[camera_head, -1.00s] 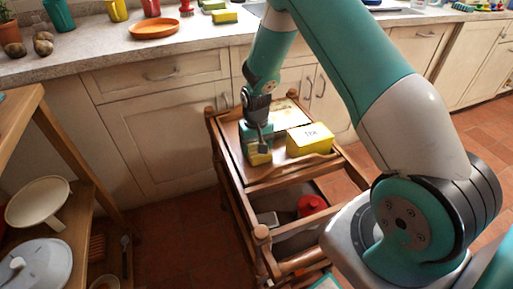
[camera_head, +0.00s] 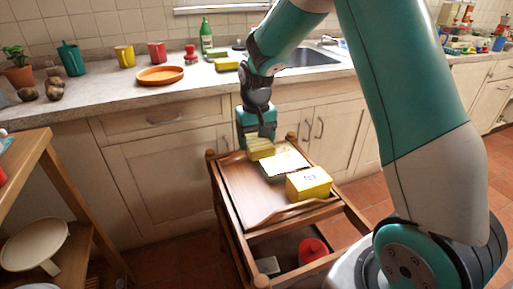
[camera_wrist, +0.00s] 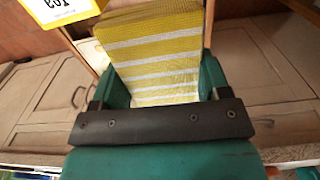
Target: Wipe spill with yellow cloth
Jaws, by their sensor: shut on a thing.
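The yellow cloth (camera_head: 260,148) is a folded pad with white stripes, clear in the wrist view (camera_wrist: 155,55). My gripper (camera_head: 257,136) is shut on it, one finger on either side. The cloth shows over the back left part of the wooden cart's top (camera_head: 245,190); I cannot tell whether it touches the top or hangs above it. No spill can be made out for certain.
On the cart, a flat white item with a yellowish edge (camera_head: 285,164) lies right of the cloth, and a yellow box (camera_head: 309,183) stands nearer. A red-lidded item (camera_head: 313,250) sits below. The counter (camera_head: 110,98) holds an orange plate (camera_head: 160,75), mugs and sponges.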

